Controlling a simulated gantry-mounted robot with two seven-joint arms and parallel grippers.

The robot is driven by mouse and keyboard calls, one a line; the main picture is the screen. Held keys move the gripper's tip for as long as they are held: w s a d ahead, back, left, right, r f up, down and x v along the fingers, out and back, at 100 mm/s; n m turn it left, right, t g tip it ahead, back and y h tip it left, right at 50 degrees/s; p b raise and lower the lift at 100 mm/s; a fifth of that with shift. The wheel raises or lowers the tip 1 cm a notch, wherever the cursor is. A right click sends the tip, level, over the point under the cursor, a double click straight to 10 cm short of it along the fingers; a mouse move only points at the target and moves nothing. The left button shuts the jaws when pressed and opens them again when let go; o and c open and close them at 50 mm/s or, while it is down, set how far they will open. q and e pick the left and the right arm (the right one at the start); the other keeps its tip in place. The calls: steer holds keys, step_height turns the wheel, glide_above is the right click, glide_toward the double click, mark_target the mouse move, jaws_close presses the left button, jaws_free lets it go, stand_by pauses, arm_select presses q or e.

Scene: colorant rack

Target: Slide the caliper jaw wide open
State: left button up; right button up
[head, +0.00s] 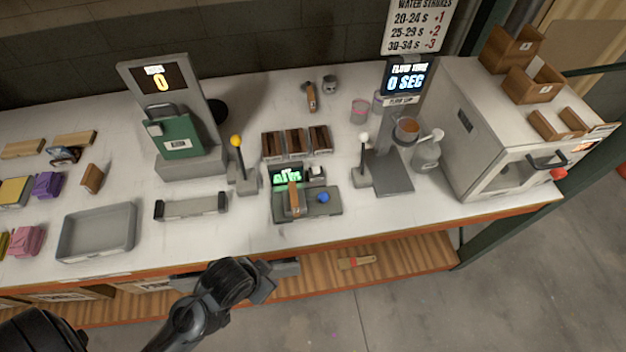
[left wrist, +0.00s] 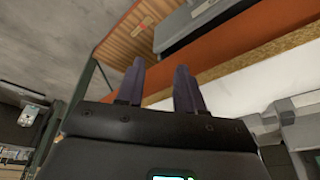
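A low grey gauge (head: 333,207) with a lit green display stands near the front edge of the bench in the head view. It looks like the caliper. It has a blue knob (head: 323,197) on its right part and an upright brown piece (head: 294,199) in front of the display. The jaw gap is too small to make out. My left gripper (head: 268,284) is below and in front of the bench edge, clear of the gauge. In the left wrist view its two fingers (left wrist: 159,85) are apart with nothing between them. My right gripper is not in view.
Lever posts with a yellow ball (head: 236,141) and a white ball (head: 364,137) flank the gauge. Brown boxes (head: 296,143) stand behind it. A grey holder (head: 190,207) and tray (head: 97,231) are to its left. The orange bench edge (head: 400,225) lies between my gripper and the benchtop.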

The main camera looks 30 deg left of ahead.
arm_select(q)
steer(key=w+r+m+p, duration=0.1)
steer(key=w+r+p, duration=0.1)
steer(key=r+p, duration=0.8)
steer(key=w+r+p, duration=0.2)
steer(key=r+p, duration=0.8)
steer(key=m+g+y+p, duration=0.1)
steer(key=m+g+y, duration=0.1)
steer(key=m, duration=0.5)
glide_toward(313, 198)
steer(key=x, duration=0.5)
steer(key=shift+a+f, duration=0.1)
steer(key=shift+f, duration=0.2)
steer(key=shift+x, duration=1)
jaws_close()
